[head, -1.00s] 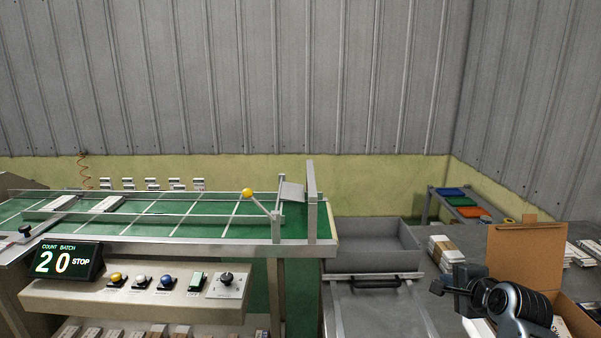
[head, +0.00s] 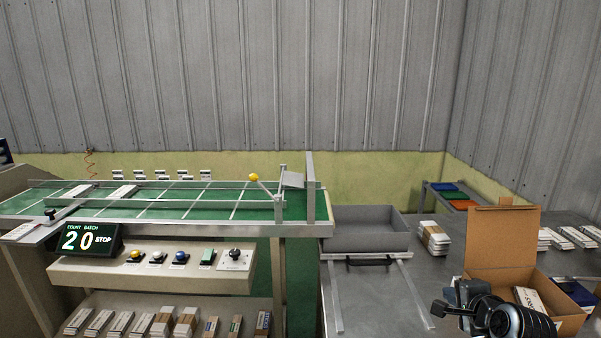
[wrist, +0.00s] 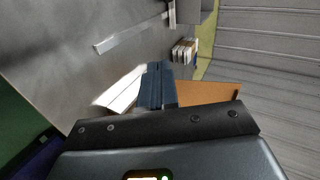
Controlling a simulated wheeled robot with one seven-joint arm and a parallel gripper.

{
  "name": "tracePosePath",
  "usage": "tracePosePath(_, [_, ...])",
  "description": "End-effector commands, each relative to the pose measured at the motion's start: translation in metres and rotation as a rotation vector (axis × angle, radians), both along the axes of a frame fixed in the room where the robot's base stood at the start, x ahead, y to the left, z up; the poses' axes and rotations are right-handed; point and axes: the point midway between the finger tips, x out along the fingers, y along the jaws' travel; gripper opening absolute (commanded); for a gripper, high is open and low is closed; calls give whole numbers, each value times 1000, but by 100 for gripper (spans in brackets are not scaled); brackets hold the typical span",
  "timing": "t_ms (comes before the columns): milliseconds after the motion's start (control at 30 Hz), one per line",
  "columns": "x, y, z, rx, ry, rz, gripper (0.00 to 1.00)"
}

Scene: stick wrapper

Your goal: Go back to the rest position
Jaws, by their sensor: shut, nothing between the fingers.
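My gripper (head: 440,308) is at the lower right of the head view, in front of the open cardboard box (head: 500,262). In the wrist view its dark fingers (wrist: 157,85) are together with nothing between them. My arm covers part of the box's front. White packs lie inside the box, and its brown flap (wrist: 208,93) shows beside the fingers in the wrist view.
A grey metal tray (head: 365,240) and a banded stack (head: 433,238) stand left of the box. The green conveyor (head: 200,208) with its control panel (head: 150,272) fills the left. The counter (head: 80,239) reads 20 and STOP. Bare metal table lies left of my gripper.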

Motion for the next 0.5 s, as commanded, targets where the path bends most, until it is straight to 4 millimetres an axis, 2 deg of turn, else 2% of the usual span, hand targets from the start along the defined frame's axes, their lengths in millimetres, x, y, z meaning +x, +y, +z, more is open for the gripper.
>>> tracePosePath(267, [-41, 1, -39, -120, 0, 31, 0])
tracePosePath(367, [-63, 2, -55, -182, -1, 49, 0])
tracePosePath(500, [-108, 7, -85, -300, -3, 91, 0])
